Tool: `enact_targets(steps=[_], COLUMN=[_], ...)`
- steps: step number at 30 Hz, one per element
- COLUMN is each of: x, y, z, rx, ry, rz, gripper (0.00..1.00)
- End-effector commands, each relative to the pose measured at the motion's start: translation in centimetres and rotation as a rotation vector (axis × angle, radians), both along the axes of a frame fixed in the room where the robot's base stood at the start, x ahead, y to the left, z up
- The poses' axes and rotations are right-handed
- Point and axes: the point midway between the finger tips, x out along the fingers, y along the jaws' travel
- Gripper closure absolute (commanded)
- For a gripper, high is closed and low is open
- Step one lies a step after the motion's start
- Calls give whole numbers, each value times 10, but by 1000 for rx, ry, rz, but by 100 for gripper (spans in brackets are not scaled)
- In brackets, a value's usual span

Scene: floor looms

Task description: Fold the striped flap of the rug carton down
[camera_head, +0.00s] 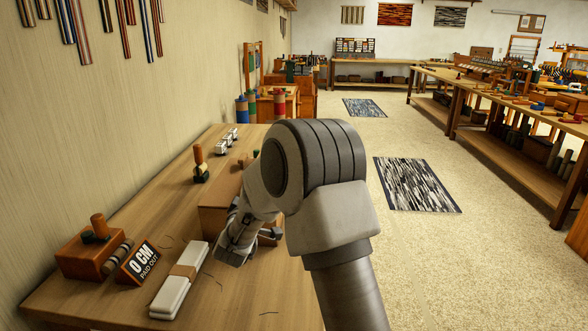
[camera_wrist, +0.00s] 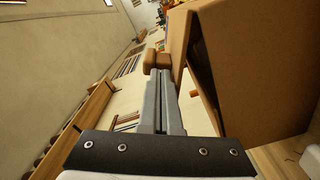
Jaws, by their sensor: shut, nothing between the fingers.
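The brown carton (camera_head: 212,217) stands on the wooden bench at the left in the head view, mostly hidden behind my arm. In the wrist view a large tan box (camera_wrist: 262,55), apparently the carton, fills the right side, with a dark gap along its near edge. I cannot make out a striped flap in either view. My gripper (camera_wrist: 166,74) is shut and empty, its fingers running alongside the box. A small brown block-like piece (camera_wrist: 157,58) shows just beyond the fingertips; whether they touch it, I cannot tell. In the head view the fingertips are not clear.
A dark peg stand (camera_head: 200,165) stands farther back. The floor right of the bench is open, with patterned rugs (camera_head: 415,184).

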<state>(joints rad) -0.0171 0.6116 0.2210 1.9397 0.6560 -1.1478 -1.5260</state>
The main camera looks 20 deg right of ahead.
Motion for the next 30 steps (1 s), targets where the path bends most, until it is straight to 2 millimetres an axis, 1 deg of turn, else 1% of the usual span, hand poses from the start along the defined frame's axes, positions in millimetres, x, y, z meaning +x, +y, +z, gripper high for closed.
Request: enact_targets(steps=[2,9,11,16,22,25,28,30], x=[0,5,6,6,6,6,-1,-9], y=[1,12,15,14,15,17,20,23], z=[-3,-26,-29,-22,-6,-5,-6,-6], rx=[0,0,0,0,-1,0,0,1], ry=[1,0,0,0,-1,0,0,0], rz=[0,1,1,0,0,1,1,1], gripper=[100,100,100,100,100,100,100,100])
